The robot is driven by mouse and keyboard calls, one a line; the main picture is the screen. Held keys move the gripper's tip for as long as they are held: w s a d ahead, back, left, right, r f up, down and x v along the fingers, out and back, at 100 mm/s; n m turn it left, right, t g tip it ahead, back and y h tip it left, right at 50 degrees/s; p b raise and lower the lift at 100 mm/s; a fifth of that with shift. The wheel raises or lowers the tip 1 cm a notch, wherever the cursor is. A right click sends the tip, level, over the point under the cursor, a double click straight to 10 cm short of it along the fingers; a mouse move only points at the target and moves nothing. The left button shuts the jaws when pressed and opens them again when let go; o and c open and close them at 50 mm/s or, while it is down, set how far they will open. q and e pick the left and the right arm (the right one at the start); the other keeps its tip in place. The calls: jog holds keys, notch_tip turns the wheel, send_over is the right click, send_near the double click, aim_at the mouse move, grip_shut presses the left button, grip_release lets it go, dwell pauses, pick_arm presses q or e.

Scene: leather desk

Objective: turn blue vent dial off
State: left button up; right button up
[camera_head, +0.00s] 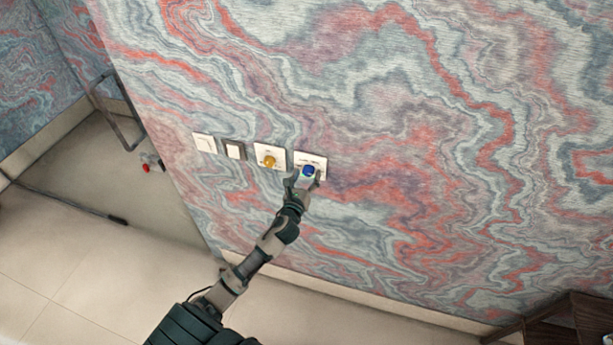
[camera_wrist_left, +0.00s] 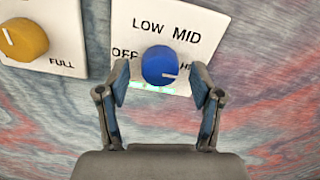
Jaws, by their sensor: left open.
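The blue vent dial (camera_head: 308,170) sits on a white wall plate (camera_head: 318,158), the rightmost in a row. In the left wrist view the blue dial (camera_wrist_left: 160,66) is close up; its plate (camera_wrist_left: 205,22) reads OFF, LOW, MID and a partly hidden label at the right starting with H. The dial's pale pointer mark points right, toward that label. My left gripper (camera_head: 305,183) is at the dial. In the left wrist view its open fingers (camera_wrist_left: 161,84) stand on either side of the dial's lower part, and I cannot tell whether they touch it. My right gripper is not in view.
A yellow dial (camera_head: 269,161) on its own plate is just left of the blue one; it also shows in the left wrist view (camera_wrist_left: 23,40). Brown wooden furniture (camera_head: 560,322) stands at the lower right.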

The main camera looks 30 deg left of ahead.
pick_arm(q)
jog(key=c, duration=1.1)
jog(key=shift+c, duration=0.2)
